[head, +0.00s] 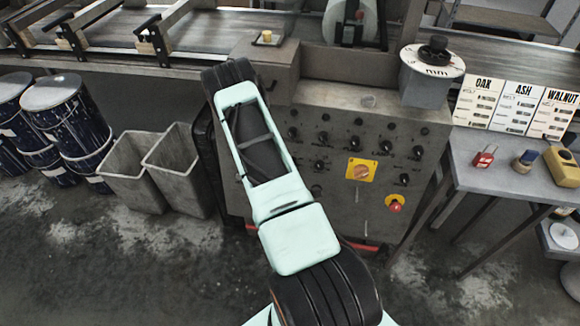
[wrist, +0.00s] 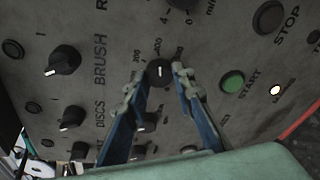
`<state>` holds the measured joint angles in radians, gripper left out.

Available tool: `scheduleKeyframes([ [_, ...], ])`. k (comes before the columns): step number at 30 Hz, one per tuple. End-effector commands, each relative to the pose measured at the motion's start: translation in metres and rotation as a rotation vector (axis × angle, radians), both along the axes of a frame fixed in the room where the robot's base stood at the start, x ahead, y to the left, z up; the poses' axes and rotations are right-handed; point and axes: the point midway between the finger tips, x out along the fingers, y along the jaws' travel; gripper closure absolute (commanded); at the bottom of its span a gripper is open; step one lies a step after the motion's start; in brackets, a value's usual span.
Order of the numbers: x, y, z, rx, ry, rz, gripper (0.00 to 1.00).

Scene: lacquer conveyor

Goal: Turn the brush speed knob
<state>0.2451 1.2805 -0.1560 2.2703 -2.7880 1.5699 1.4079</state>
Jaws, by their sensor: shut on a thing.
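In the wrist view, the brush speed knob (wrist: 158,72) is a small round black knob with a white pointer line, set in a numbered scale on the grey panel. The lettering BRUSH (wrist: 100,60) stands to its left. My gripper (wrist: 159,76) has its two fingertips on either side of the knob and is shut on it. The pointer line stands roughly upright in this view, near the 400 mark; the exact reading is too small to tell. In the head view, the control panel (head: 335,205) shows, but my arm hides the gripper and this knob.
Other black knobs sit close by, one at left (wrist: 65,60) and one by DISCS (wrist: 72,118). A green START button (wrist: 232,81) and a dark STOP button (wrist: 268,17) are at right. The head view shows a red emergency button (head: 396,206) and grey bins (head: 180,165).

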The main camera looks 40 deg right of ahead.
Motion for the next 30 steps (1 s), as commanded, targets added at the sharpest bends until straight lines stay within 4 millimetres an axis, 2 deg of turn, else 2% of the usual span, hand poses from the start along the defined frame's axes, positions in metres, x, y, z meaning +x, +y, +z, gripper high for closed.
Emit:
scheduleKeyframes([
  [14, 0.0004, -0.0009, 0.0012, 0.006, -0.011, -0.003, 1.00],
  [15, 0.0004, -0.0009, 0.0012, 0.006, -0.011, -0.003, 0.73],
  [18, 0.0003, -0.0007, 0.0010, 0.006, -0.011, -0.003, 0.62],
  [19, 0.0002, -0.0007, 0.0009, 0.005, -0.010, -0.003, 0.59],
  [30, -0.0063, 0.0050, 0.0022, 0.007, -0.007, -0.002, 0.59],
])
